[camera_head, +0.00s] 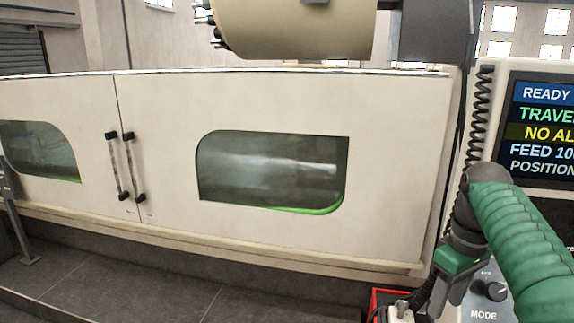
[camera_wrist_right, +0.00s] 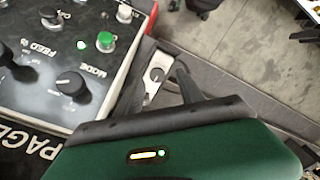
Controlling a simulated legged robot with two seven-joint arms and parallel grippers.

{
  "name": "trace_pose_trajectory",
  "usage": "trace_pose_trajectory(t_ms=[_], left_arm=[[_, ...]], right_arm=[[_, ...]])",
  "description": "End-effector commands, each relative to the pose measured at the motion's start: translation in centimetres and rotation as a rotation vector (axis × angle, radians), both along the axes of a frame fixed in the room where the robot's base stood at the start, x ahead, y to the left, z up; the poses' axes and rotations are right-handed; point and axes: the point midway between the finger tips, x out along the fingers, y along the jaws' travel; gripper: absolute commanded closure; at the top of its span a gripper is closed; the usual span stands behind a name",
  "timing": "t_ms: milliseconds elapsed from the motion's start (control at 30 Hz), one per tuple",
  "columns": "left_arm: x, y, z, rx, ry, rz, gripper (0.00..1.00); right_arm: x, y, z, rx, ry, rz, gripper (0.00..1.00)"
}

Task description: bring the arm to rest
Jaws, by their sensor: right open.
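My right arm (camera_head: 525,240), in ribbed green, comes in from the lower right of the head view. Its right gripper (camera_head: 420,295) hangs low in front of the control panel (camera_head: 468,305). In the right wrist view the two dark fingers of the right gripper (camera_wrist_right: 157,84) stand apart. My left arm and gripper are not in view.
The control panel in the wrist view (camera_wrist_right: 60,60) carries knobs and a green button (camera_wrist_right: 105,42). A screen (camera_head: 540,130) stands above the panel, with a coiled cable (camera_head: 480,110) beside it. A large cream machine with closed doors (camera_head: 400,160) fills the middle. Grey floor (camera_head: 130,275) lies before it.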

Motion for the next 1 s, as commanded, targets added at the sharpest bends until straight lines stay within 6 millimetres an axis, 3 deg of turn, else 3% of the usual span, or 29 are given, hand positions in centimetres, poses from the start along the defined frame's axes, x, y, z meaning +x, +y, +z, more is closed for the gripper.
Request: trace_pose_trajectory(t_ms=[267, 567, 767, 1000], left_arm=[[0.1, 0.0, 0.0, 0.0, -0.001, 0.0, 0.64], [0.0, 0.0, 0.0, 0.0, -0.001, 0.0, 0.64], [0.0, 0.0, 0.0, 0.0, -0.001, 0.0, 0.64], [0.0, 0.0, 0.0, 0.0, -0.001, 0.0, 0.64]], right_arm=[[0.2, 1.8, -3.7, -0.008, -0.023, -0.057, 0.55], [-1.2, 4.6, -10.9, -0.012, -0.072, -0.163, 0.55], [-5.2, 7.5, -18.4, -0.003, -0.12, -0.272, 0.55], [-12.3, 10.2, -25.4, 0.021, -0.178, -0.389, 0.55]])
